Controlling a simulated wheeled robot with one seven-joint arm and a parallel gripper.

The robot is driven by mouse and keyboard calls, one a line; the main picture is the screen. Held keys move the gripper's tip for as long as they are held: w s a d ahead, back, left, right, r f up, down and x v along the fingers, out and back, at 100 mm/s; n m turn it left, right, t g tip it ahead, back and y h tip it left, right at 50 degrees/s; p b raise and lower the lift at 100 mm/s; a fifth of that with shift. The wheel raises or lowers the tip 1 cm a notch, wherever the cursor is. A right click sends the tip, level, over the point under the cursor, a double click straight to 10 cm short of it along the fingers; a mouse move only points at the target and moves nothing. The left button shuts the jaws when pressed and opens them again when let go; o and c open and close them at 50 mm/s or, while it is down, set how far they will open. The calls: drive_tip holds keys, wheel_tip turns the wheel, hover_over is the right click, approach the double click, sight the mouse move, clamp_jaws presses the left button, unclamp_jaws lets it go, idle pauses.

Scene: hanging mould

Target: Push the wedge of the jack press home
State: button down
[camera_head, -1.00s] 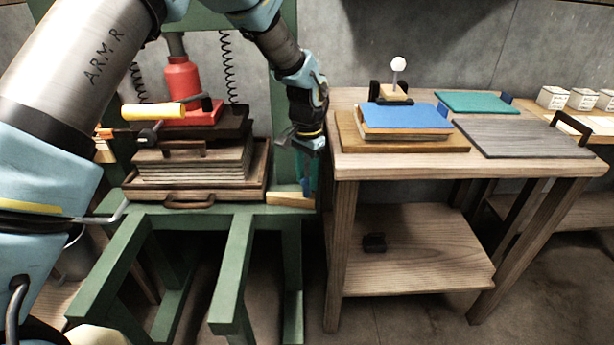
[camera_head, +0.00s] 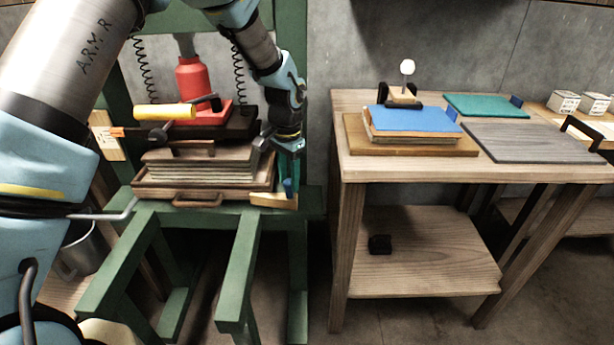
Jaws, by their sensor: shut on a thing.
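The jack press has a green frame (camera_head: 152,208) and a red jack (camera_head: 195,92). Under the jack, a stack of boards (camera_head: 200,170) lies on a brown tray with a handle (camera_head: 180,192). The wedge (camera_head: 270,201) is a pale yellow wooden piece on the green bed, at the right front corner of the tray. Its left end is close against the tray; I cannot tell whether it reaches under it. My gripper (camera_head: 289,188) points down at the wedge's right end and is shut on it. The fingertips are small and partly hidden.
A wooden table (camera_head: 400,172) stands to the right, with a blue-topped stack (camera_head: 408,119), a grey board (camera_head: 530,142) and a green board (camera_head: 485,105). A yellow handle (camera_head: 165,111) sticks out left of the jack. A gap separates press and table.

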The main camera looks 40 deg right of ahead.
drive_tip(key=shift+w+a, duration=0.2)
drive_tip(key=shift+c, duration=2.3)
unclamp_jaws()
wheel_tip(320, 180, up, 11)
drive_tip(key=b, duration=0.1)
drive_tip(key=shift+f, duration=0.1)
